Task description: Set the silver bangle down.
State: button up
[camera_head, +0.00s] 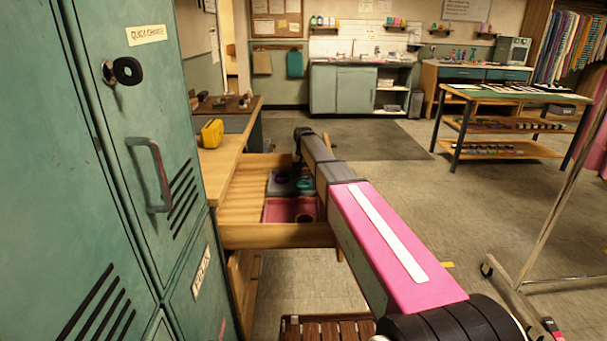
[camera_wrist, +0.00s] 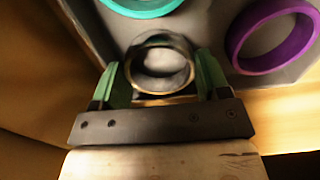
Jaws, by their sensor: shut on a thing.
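In the wrist view the silver bangle (camera_wrist: 160,89) sits between the green fingers of my gripper (camera_wrist: 160,74), which is shut on it. The bangle is over a grey surface; I cannot tell if it touches it. A teal bangle (camera_wrist: 143,10) lies beyond at the top left and a purple bangle (camera_wrist: 240,55) at the right. In the head view my arm reaches over an open wooden drawer (camera_head: 275,237), where a teal bangle (camera_head: 304,183) and a purple bangle (camera_head: 281,176) show small. The silver bangle and my fingers cannot be made out there.
A pink compartment (camera_head: 283,208) fills the drawer's near part, partly behind my arm. Green lockers (camera_head: 150,90) stand close on the left. A yellow object (camera_head: 212,133) rests on the wooden counter (camera_head: 230,165). A clothes rail (camera_head: 545,215) stands right; floor between is mostly clear.

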jog(key=shift+f, duration=0.15)
jog(key=o, duration=0.9)
notch_tip(320, 180, up, 12)
jog(key=shift+r, duration=0.2)
